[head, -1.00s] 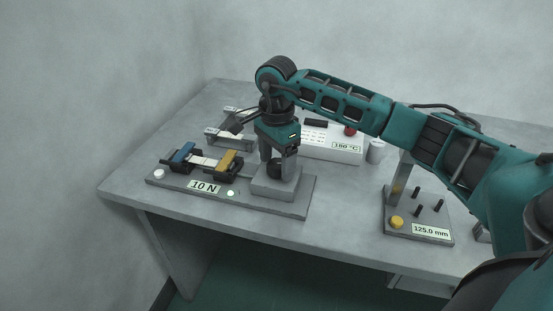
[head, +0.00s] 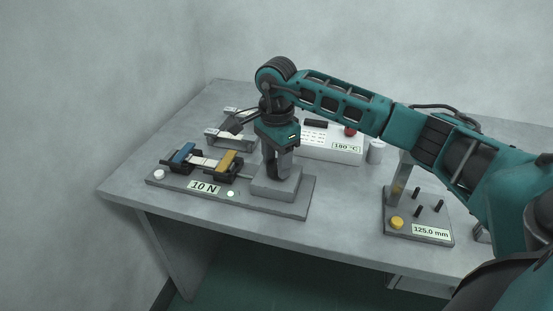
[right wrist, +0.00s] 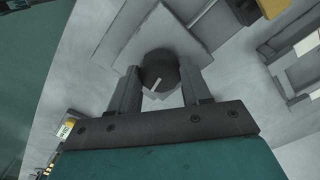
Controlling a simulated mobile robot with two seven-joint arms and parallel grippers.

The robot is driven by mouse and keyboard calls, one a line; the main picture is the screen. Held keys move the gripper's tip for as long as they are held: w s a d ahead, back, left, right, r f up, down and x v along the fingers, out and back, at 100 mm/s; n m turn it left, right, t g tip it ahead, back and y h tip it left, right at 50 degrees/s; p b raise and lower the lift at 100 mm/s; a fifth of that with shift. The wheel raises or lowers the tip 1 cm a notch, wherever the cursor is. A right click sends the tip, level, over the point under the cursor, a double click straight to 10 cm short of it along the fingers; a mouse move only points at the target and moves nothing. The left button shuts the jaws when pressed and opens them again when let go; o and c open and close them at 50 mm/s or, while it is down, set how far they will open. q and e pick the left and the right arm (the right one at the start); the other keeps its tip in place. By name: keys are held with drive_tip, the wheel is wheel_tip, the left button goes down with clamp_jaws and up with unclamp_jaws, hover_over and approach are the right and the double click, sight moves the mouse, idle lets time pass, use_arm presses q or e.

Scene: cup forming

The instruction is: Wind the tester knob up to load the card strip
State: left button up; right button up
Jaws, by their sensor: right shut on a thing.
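The tester (head: 158,181) is a grey base plate with a "10 N" label. On it a blue clamp (head: 183,152) and a yellow clamp (head: 229,161) have the white card strip (head: 204,161) between them. My right gripper (head: 277,172) points down over the grey block (head: 285,188) at the plate's right end. In the right wrist view, its fingers are shut on the dark round knob (right wrist: 158,66), which has a pale pointer line. The fingers largely hide the knob in the head view. My left gripper is not in view.
A box (head: 325,153) labelled "180 °C" with a red button stands behind. A metal frame (head: 232,126) sits behind the strip. A pegged stand (head: 418,231) labelled "125.0 mm" is at the right. The table between the tester and that stand is clear.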

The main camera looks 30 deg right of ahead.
sight(276, 164)
drive_tip(key=shift+m+p, duration=0.45)
drive_tip(key=shift+m, duration=2.35)
drive_tip(key=o, duration=1.1)
drive_tip(key=shift+c, duration=0.2)
wheel_tip(276, 164, up, 13)
drive_tip(key=shift+p, duration=0.3)
